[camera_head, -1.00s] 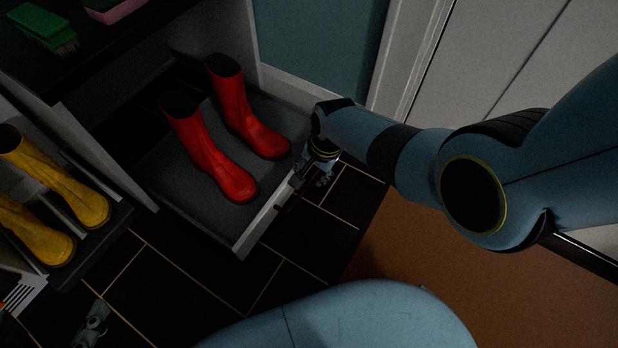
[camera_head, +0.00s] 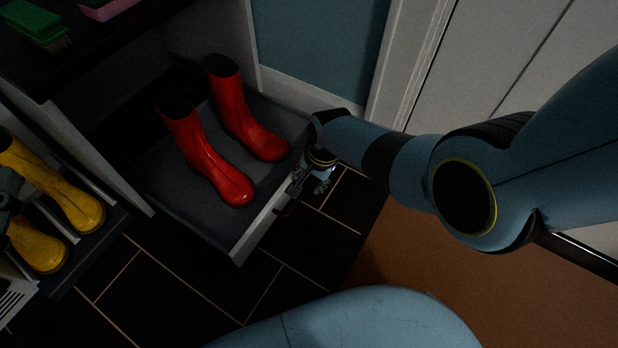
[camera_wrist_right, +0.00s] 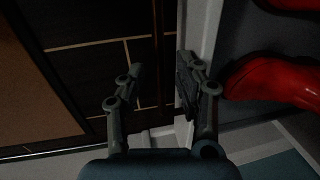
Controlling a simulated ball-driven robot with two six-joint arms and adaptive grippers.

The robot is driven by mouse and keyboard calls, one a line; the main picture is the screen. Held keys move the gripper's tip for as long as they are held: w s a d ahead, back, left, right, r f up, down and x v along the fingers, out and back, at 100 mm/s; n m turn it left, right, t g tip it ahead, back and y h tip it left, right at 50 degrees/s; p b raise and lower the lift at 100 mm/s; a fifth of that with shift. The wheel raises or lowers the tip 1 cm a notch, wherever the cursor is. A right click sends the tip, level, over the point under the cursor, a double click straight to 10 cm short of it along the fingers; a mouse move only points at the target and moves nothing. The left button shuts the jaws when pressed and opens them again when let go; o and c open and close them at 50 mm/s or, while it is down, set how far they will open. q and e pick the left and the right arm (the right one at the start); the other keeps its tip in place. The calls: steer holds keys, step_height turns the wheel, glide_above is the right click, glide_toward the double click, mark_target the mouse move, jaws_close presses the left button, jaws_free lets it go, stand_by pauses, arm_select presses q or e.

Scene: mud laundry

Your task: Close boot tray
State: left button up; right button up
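The boot tray (camera_head: 262,232) is a grey drawer pulled out of the cabinet, with a pair of red boots (camera_head: 232,188) standing in it. Its pale front wall also shows in the right wrist view (camera_wrist_right: 207,25). My right gripper (camera_head: 291,196) is at the outer side of this front wall. In the right wrist view my right gripper (camera_wrist_right: 160,80) has its fingers apart; the right finger overlaps the wall's edge, and contact is unclear. A dark bar lies between the fingers. Part of my left gripper (camera_head: 8,192) shows at the left edge, in front of the yellow boots.
Yellow boots (camera_head: 70,200) stand on another pulled-out tray at the left. A green brush (camera_head: 36,22) and a pink item (camera_head: 108,8) lie on the dark top. A brown mat (camera_head: 430,265) covers the floor at right. Dark tiled floor (camera_head: 170,290) is clear in front.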

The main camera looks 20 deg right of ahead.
steer(key=shift+c, duration=0.2)
jaws_close()
stand_by(0.4)
